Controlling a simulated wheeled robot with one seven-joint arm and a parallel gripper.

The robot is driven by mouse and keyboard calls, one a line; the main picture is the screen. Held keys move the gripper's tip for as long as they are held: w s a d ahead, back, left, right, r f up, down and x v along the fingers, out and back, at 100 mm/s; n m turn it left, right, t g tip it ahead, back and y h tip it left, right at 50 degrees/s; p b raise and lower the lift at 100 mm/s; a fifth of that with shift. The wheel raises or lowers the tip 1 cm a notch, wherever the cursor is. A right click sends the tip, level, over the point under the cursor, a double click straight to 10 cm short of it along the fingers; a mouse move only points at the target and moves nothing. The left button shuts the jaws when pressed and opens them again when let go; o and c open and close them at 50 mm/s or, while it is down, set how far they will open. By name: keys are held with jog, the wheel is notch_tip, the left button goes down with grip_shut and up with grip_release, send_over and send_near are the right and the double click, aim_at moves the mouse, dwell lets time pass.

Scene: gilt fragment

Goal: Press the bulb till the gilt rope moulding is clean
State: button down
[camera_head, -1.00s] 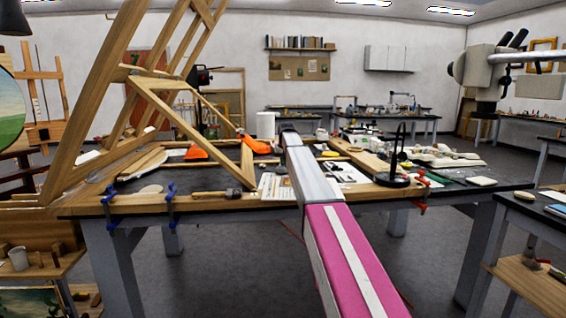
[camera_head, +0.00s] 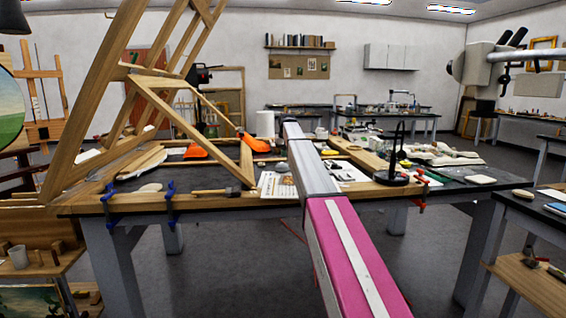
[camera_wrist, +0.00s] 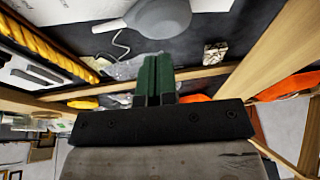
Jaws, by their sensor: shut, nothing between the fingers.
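The grey bulb (camera_wrist: 160,18) lies on the dark surface at the top of the wrist view, its thin nozzle pointing left. The gilt rope moulding (camera_wrist: 48,47) runs diagonally along the upper left of the wrist view, bright yellow-gold with twisted strands. I cannot tell from here how dirty it is. My gripper (camera_wrist: 154,62) has its two green fingers together, with nothing between them. The fingertips appear just below the bulb in the picture, and I cannot tell whether they touch it. In the head view my own arm hides the gripper, and I cannot make out the bulb.
A wooden frame stands over the left of the workbench (camera_head: 470,188). A wooden bar (camera_wrist: 200,72) and orange pieces (camera_wrist: 288,87) lie near my gripper in the wrist view. A black stand (camera_head: 391,178) and a white cylinder (camera_head: 265,124) stand on the bench.

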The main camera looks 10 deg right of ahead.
jog(key=v, duration=0.8)
